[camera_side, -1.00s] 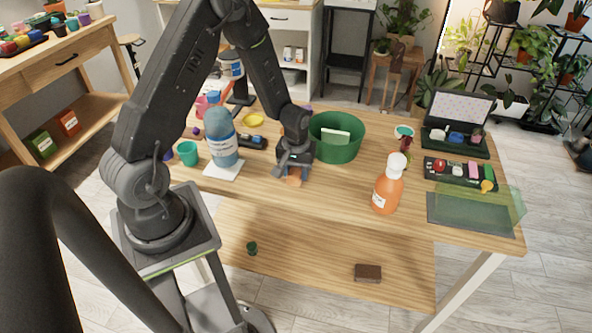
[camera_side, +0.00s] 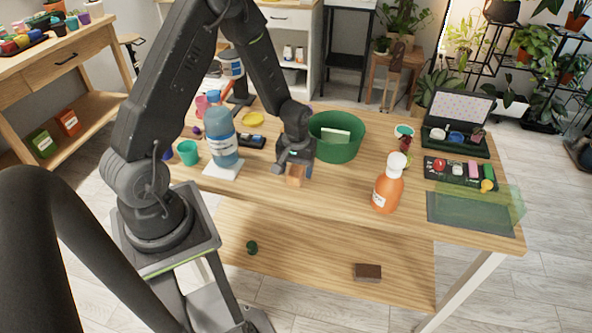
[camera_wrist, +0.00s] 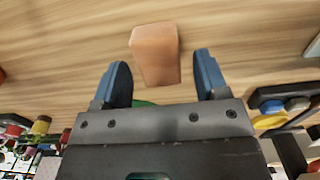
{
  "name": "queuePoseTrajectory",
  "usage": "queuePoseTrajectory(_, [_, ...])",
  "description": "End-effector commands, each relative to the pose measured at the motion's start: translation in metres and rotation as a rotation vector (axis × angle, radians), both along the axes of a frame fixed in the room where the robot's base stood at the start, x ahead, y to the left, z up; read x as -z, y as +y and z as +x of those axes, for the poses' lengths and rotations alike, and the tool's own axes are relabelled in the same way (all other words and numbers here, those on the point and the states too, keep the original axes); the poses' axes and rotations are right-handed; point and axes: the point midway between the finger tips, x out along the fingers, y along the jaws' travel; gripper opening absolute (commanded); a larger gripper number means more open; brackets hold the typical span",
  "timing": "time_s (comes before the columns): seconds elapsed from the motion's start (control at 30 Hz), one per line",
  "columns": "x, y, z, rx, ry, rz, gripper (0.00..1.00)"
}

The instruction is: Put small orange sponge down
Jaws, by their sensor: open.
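The small orange sponge (camera_side: 295,176) is a pale orange block on the wooden table, at the front middle in the side view. In the wrist view the sponge (camera_wrist: 155,53) lies ahead of the fingertips, roughly midway between their lines. My gripper (camera_side: 294,168) is just above and behind it in the side view, pointing down. In the wrist view my gripper (camera_wrist: 160,72) has its two blue fingers spread wide, with wood visible on both sides of the sponge. Neither finger appears to touch it.
A green tub (camera_side: 337,151) stands right behind my gripper. A blue bottle (camera_side: 221,140) on a white pad (camera_side: 211,171) is to the left. An orange spray bottle (camera_side: 387,187) stands to the right. Bare table (camera_side: 330,194) lies between.

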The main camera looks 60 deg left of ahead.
Motion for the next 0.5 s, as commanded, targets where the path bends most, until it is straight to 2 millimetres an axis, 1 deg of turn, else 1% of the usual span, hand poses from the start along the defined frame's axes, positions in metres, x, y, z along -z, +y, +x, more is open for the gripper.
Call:
queuePoseTrajectory(0.3, [-0.066, 0.000, 0.001, 0.000, -0.007, 0.003, 0.67])
queuePoseTrajectory(0.4, [-0.085, 0.000, 0.001, 0.000, -0.006, 0.003, 0.67])
queuePoseTrajectory(0.5, [-0.098, 0.000, 0.001, 0.000, -0.005, 0.002, 0.67])
